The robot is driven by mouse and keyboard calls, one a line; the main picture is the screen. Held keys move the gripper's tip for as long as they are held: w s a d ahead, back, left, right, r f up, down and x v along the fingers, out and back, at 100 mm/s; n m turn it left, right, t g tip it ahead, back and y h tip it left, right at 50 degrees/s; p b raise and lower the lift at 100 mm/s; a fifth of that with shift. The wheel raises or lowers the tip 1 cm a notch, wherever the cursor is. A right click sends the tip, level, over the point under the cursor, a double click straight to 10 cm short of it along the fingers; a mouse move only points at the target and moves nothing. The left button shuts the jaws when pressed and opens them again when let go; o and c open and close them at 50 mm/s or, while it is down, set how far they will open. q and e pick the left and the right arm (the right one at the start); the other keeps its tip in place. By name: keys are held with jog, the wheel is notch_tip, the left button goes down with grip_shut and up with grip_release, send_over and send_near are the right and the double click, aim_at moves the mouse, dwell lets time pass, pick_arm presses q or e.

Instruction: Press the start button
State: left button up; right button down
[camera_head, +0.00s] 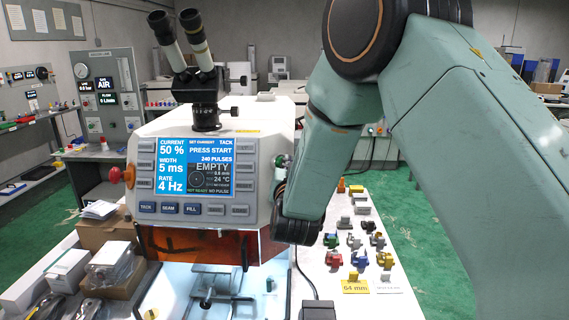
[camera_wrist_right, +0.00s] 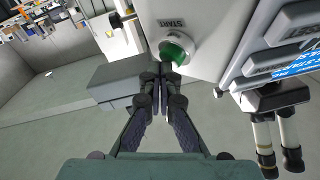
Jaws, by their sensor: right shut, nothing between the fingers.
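The machine (camera_head: 200,130) is a light grey console with a blue screen reading "PRESS START" and "EMPTY". The start button (camera_wrist_right: 178,50) is green, in a pale round collar under the word START, on a grey face in the right wrist view. My right gripper (camera_wrist_right: 160,72) is shut and empty. Its fingertips are at the lower left edge of the button and overlap it slightly in the picture; I cannot tell whether they touch. In the head view the right gripper (camera_head: 280,175) is at the console's right side, partly hidden by my wrist. My left gripper is not in view.
A red knob (camera_head: 115,174) is on the console's left side. A microscope (camera_head: 203,85) stands on top. An orange shield (camera_head: 200,245) hangs below. Small coloured parts (camera_head: 357,243) stand on the white table at the right. Boxes (camera_head: 107,262) crowd the left.

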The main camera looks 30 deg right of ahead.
jog(key=shift+w+f, duration=0.1)
dwell(0.4)
jog(key=shift+s+d+r, duration=0.15)
jog(key=shift+s, duration=0.25)
jog(key=shift+s+d+r, duration=0.1)
jog(key=shift+s+r, duration=0.05)
jog(key=shift+s, duration=0.2)
jog(key=shift+s, duration=0.1)
jog(key=s, duration=0.1)
jog(key=s+r+p, duration=0.1)
jog(key=s, duration=0.1)
jog(key=s+d, duration=0.1)
jog(key=shift+s+r+p, duration=0.2)
jog(key=shift+r+p, duration=0.1)
jog(key=shift+p, duration=0.1)
dwell(0.5)
